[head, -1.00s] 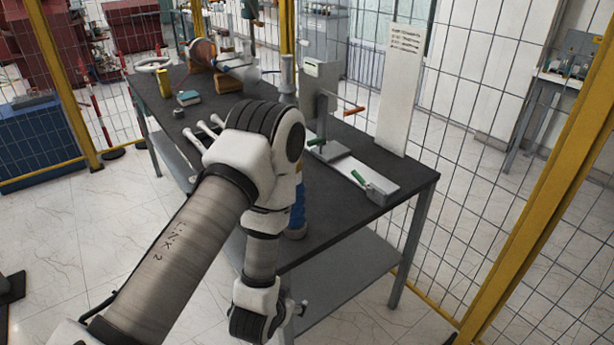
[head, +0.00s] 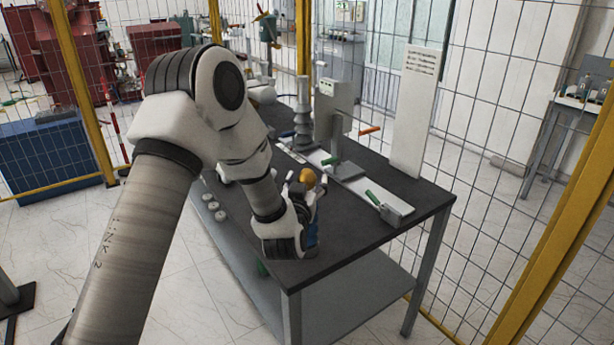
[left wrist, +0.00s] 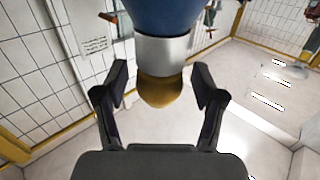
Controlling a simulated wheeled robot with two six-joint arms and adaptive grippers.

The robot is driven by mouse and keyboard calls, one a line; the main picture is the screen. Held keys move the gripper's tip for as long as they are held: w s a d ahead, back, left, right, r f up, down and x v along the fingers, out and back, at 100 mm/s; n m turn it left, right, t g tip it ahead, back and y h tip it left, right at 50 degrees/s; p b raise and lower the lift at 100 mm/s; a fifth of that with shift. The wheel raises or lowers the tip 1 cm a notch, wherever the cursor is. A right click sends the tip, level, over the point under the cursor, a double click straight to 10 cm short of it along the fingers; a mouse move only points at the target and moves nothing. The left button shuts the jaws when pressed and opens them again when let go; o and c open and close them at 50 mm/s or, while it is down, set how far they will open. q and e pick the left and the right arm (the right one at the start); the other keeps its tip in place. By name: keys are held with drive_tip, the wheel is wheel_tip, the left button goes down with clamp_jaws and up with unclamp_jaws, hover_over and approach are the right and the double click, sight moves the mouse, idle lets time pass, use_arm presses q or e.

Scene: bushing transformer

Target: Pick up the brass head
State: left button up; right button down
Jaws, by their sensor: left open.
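The brass head (head: 307,178) is a rounded golden knob near the table's front edge in the head view. In the left wrist view the brass head (left wrist: 160,91) sits below a silver collar (left wrist: 163,54) and a blue body (left wrist: 165,15). My left gripper (head: 305,190) is at the brass head, its hand partly covering the blue part. In the left wrist view my left gripper (left wrist: 160,82) is open, with one finger on each side of the brass head and visible gaps between. My right gripper is not in view.
Yellow-framed mesh fencing (head: 540,210) surrounds the area. The table's front right is mostly clear.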

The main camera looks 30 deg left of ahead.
use_arm(q)
drive_tip(key=shift+w+a+f, duration=0.1)
drive_tip(key=shift+w+a, duration=0.05)
drive_tip(key=shift+w, duration=0.05)
drive_tip(key=c, duration=1.3)
